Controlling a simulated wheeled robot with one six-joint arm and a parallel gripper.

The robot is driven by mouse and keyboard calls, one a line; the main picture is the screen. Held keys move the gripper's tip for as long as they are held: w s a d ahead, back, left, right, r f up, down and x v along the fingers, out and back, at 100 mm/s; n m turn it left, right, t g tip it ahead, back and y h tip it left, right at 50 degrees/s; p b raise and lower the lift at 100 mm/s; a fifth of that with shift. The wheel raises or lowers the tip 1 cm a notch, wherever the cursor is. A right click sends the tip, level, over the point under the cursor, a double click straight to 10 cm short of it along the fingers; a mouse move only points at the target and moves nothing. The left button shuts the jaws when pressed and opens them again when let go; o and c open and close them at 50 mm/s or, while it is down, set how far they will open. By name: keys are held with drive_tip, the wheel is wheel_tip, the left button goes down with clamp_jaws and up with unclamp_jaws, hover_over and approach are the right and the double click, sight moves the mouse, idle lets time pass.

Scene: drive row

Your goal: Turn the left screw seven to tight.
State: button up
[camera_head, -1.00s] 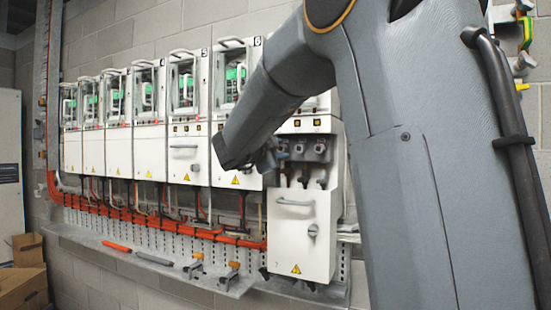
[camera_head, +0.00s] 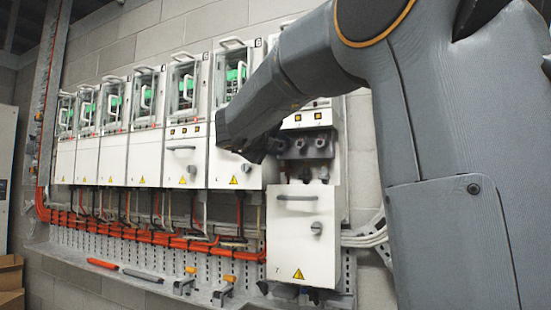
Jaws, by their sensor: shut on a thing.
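Above the door is a grey terminal block with three round screw fittings in a row. The middle screw (camera_head: 301,146) and the right screw (camera_head: 321,143) are in plain view. The left screw (camera_head: 281,146) is partly covered. My dark gripper (camera_head: 264,149) is at the block's left end, coming in from the left front, shut at the left screw. Its fingertips are small and dark, and the contact is mostly hidden. I cannot tell how far the screw is turned.
Several white drive cabinets (camera_head: 146,155) run leftward. A ledge below bears a red-handled tool (camera_head: 102,264), a grey one (camera_head: 143,275) and two clamp-like pieces (camera_head: 224,290). Orange cables (camera_head: 140,235) run under the cabinets. Cartons (camera_head: 10,285) stand at lower left.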

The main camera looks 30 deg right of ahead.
drive_tip(key=m+b, duration=0.4)
drive_tip(key=shift+d+f+b, duration=0.1)
drive_tip(key=shift+b, duration=0.2)
drive_tip(key=shift+m+b, duration=1.3)
drive_tip(key=shift+m, duration=0.2)
drive_tip(key=o, duration=0.9)
drive_tip(key=shift+d, duration=0.1)
drive_tip(key=shift+s+a, duration=0.1)
drive_tip(key=shift+a, duration=0.1)
